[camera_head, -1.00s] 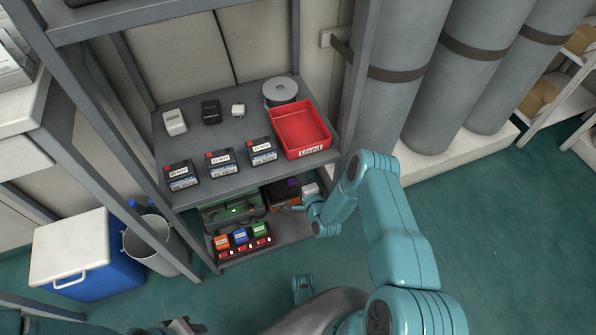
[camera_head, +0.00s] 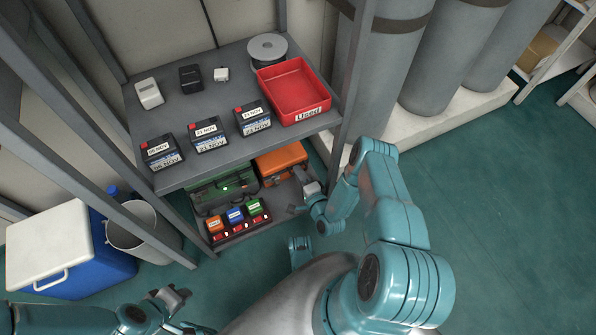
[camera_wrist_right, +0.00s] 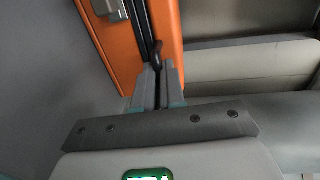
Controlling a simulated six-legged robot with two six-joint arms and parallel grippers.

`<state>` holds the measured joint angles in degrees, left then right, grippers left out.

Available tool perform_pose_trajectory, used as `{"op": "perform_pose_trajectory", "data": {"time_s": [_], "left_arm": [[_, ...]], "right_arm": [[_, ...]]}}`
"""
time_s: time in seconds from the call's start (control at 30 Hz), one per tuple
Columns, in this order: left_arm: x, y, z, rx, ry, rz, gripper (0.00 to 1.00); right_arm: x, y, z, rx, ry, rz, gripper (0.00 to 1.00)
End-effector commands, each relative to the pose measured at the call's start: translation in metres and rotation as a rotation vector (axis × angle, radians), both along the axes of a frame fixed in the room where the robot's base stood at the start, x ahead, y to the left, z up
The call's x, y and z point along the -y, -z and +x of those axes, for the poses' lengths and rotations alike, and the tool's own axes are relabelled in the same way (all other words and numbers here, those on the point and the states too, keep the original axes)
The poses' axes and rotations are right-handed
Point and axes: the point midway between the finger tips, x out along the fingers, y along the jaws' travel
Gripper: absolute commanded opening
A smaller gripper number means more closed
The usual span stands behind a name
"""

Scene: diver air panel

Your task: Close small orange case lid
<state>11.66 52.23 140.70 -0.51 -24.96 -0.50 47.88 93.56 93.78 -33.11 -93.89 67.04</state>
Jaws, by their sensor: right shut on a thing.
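The small orange case (camera_head: 281,160) is on the lower shelf, right of a green case (camera_head: 222,184). Its orange lid top faces up and looks down or nearly down. In the right wrist view the orange case (camera_wrist_right: 112,45) shows a silver latch and a dark strip between two orange parts; I cannot tell whether a gap is left there. My right gripper (camera_head: 296,208) is at the case's front right. In the wrist view its fingers (camera_wrist_right: 158,80) are shut on a thin dark part at the case's edge. My left gripper (camera_head: 180,309) is open and empty, low in front, away from the case.
The upper shelf (camera_head: 215,160) overhangs the case and holds several batteries and a red bin (camera_head: 294,90). A rack of small coloured blocks (camera_head: 236,222) is left of my right gripper. A shelf post (camera_head: 350,95) stands close on the right. The floor at right is clear.

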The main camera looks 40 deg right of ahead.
Motion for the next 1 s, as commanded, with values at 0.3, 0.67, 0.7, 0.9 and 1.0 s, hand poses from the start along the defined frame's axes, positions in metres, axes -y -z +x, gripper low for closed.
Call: {"op": "perform_pose_trajectory", "data": {"time_s": [0.3,0.67,0.7,0.9,1.0], "left_arm": [[-0.0009,0.0069,0.0048,0.016,-0.002,0.003,0.20],[-0.0009,0.0074,0.0047,0.016,-0.002,0.003,0.20],[-0.0009,0.0074,0.0047,0.016,-0.002,0.003,0.20],[-0.0009,0.0069,0.0045,0.016,-0.002,0.003,0.20],[-0.0009,0.0066,0.0046,0.016,-0.002,0.003,0.20]], "right_arm": [[0.0000,0.0161,-0.0044,-0.024,0.011,0.012,0.00],[-0.0010,0.0180,-0.0034,-0.027,0.010,0.015,0.32],[-0.0010,0.0177,-0.0032,-0.027,0.010,0.015,0.34],[-0.0011,0.0161,-0.0021,-0.025,0.008,0.012,0.34],[-0.0011,0.0154,-0.0016,-0.023,0.006,0.011,0.34]]}}
